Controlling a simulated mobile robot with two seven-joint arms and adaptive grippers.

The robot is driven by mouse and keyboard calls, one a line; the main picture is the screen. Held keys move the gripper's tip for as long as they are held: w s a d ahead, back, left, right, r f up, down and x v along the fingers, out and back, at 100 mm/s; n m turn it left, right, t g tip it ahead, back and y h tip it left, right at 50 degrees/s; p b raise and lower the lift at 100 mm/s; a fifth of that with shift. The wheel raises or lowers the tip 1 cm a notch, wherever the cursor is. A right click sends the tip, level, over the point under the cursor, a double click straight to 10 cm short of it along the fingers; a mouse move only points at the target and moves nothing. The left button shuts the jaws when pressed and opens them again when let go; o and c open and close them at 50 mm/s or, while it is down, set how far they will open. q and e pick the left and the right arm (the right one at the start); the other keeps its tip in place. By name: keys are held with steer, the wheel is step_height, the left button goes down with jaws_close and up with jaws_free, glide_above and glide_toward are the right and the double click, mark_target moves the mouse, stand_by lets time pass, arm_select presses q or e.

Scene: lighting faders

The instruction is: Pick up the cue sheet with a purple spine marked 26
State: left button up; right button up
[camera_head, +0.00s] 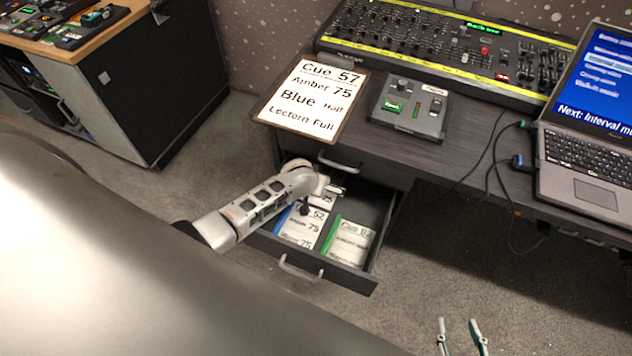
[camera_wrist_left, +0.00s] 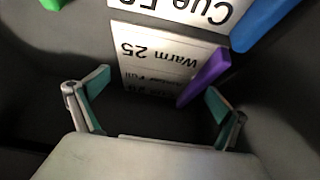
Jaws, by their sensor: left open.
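In the left wrist view, a white cue sheet with a purple spine (camera_wrist_left: 204,76) lies in the drawer, its print upside down. "Warm 25" reads on it; its cue line near my gripper is too dark to read surely. My left gripper (camera_wrist_left: 158,88) is open and empty, its fingers on either side of the sheet's near end. In the head view my left gripper (camera_head: 327,190) reaches into the open drawer (camera_head: 337,274) and hides most of this sheet. My right gripper (camera_head: 458,336) is open and empty over the floor at the bottom.
A blue-spined sheet (camera_head: 303,226) and a green-spined sheet (camera_head: 350,242) lie in the drawer's front half. The desk above holds a large cue board (camera_head: 313,97), a small control box (camera_head: 409,108), a fader console (camera_head: 440,45) and a laptop (camera_head: 590,130) with hanging cables.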

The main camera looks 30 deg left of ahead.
arm_select(q)
jaws_close()
steer(key=shift+r, duration=0.1)
stand_by(0.4)
